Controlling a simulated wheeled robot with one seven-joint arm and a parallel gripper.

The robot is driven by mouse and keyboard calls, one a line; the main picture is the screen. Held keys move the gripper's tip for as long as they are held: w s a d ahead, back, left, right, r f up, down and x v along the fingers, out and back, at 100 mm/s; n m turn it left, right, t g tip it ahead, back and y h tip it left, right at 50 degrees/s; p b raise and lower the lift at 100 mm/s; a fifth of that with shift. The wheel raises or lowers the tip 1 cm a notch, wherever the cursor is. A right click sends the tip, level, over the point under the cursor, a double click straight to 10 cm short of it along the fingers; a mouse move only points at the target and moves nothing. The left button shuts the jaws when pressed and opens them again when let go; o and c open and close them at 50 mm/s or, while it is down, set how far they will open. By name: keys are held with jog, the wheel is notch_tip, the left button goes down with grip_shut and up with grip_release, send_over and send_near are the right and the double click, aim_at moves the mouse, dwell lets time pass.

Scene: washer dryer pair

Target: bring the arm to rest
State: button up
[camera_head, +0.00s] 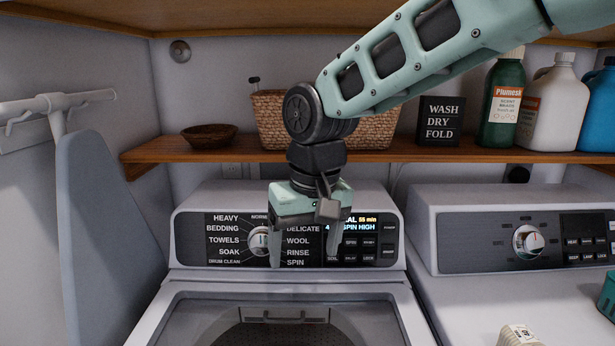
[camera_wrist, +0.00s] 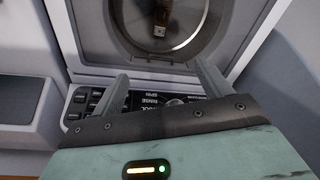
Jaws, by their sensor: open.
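My gripper (camera_head: 304,250) hangs from the mint-green arm, pointing down in front of the left machine's control panel (camera_head: 222,241) in the head view. Its two fingers are apart and nothing is between them. One finger hangs just right of the round dial (camera_head: 259,241), partly covering it, and the other is in front of the display side. In the wrist view my gripper (camera_wrist: 161,82) also shows spread fingers, with the panel (camera_wrist: 150,101) below and the open drum (camera_wrist: 165,25) beyond. I cannot tell how far the fingers are from the panel.
A wooden shelf (camera_head: 220,153) above holds a wicker basket (camera_head: 268,115), a brown bowl (camera_head: 209,136), a black sign (camera_head: 438,121) and bottles (camera_head: 502,105). A second machine (camera_head: 520,290) stands at right. An ironing board (camera_head: 100,230) leans at left. The left machine's top opening (camera_head: 270,335) lies below.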

jog(key=s+d+f+n, duration=0.1)
jog(key=s+d+f, duration=0.2)
jog(key=s+d, duration=0.4)
jog(key=s+d+f+n, duration=0.2)
jog(key=s+d+f, duration=0.2)
jog(key=s, duration=1)
jog(key=d, duration=0.3)
jog(key=shift+d+g+h, duration=0.3)
jog(key=shift+g, duration=0.1)
